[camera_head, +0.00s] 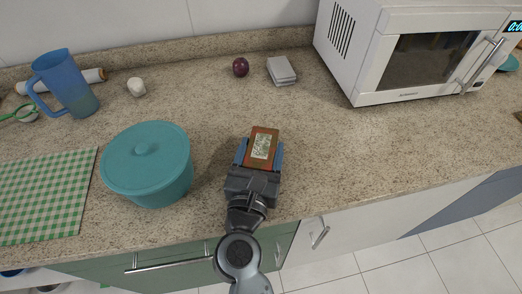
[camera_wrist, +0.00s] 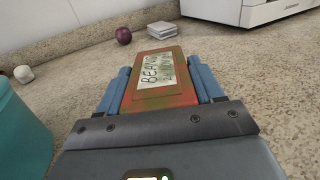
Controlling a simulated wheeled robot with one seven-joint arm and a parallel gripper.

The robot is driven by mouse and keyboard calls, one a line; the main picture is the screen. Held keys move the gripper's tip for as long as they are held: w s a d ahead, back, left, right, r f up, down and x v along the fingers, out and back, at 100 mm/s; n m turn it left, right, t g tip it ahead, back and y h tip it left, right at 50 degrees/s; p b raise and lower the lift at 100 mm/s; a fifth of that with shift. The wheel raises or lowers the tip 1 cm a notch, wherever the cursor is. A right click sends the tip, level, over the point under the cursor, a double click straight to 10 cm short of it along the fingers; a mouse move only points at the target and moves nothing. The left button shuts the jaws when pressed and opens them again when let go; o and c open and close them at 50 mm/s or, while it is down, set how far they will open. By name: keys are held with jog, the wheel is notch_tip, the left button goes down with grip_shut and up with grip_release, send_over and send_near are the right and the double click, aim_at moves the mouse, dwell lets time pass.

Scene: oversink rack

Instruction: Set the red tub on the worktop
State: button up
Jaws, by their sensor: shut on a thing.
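The red tub (camera_head: 263,147) is a small reddish box with an orange-brown top and a pale label. In the wrist view the tub (camera_wrist: 159,78) shows handwriting on the label that seems to begin "BEAN". My gripper (camera_head: 259,153) has its blue fingers along both sides of the tub and is shut on it. The gripper also shows in the wrist view (camera_wrist: 160,88). The tub is over the speckled worktop (camera_head: 330,150); I cannot tell whether its underside touches. Its lower part is hidden.
A teal lidded pot (camera_head: 148,165) stands left of my gripper. A purple onion-like ball (camera_head: 240,67), grey stacked block (camera_head: 281,70) and microwave (camera_head: 415,50) are behind. The worktop to the right is clear.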

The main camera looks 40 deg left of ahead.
jog(key=o, duration=0.8)
jog(key=shift+f, duration=0.2)
jog(key=o, duration=0.4)
jog(key=shift+o, duration=0.2)
jog(key=shift+r, duration=0.1)
jog(key=shift+r, duration=0.2)
jog(key=b+v, duration=0.1)
jog(key=v, duration=1.1)
jog(key=shift+f+b, duration=0.1)
jog(key=shift+b, duration=0.2)
jog(key=shift+d, duration=0.15)
